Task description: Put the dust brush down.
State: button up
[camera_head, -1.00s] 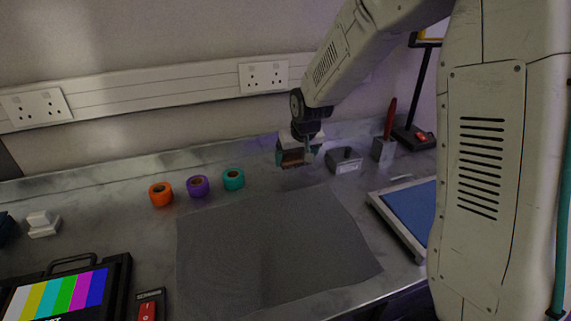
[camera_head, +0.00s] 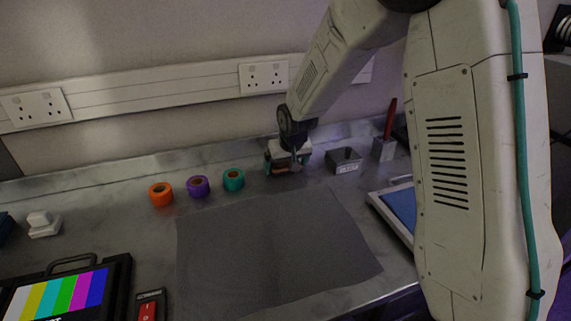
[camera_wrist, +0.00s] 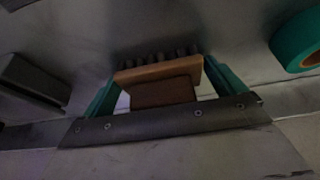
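The dust brush (camera_wrist: 158,90) has a wooden block and a row of dark bristles. In the wrist view it sits between the teal fingers of my gripper (camera_wrist: 160,75), whose tips meet the sides of the block. In the head view my gripper (camera_head: 287,168) is low over the back of the grey bench, right of the teal tape roll (camera_head: 233,180). The brush shows only as a small brown patch there. The bristles are at or just above the bench top; I cannot tell if they touch.
A small grey labelled bin (camera_head: 345,161) stands close right of my gripper, with a holder (camera_head: 384,150) containing a red-handled tool beyond. Purple (camera_head: 198,187) and orange (camera_head: 161,195) rolls lie left. A grey mat (camera_head: 270,250) lies clear in front. The wall is close behind.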

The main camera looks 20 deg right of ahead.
jog(key=v, duration=1.1)
jog(key=s+d+r+g, duration=0.1)
jog(key=s+r, duration=0.3)
jog(key=s, duration=0.5)
jog(key=s+d+r+g, duration=0.1)
jog(key=s+r, duration=0.4)
jog(key=s, duration=0.4)
jog(key=s+g, duration=0.1)
jog(key=s, duration=1.6)
jog(key=shift+s+d+f, duration=0.15)
jog(key=shift+d+f, duration=0.05)
jog(key=shift+d, duration=0.25)
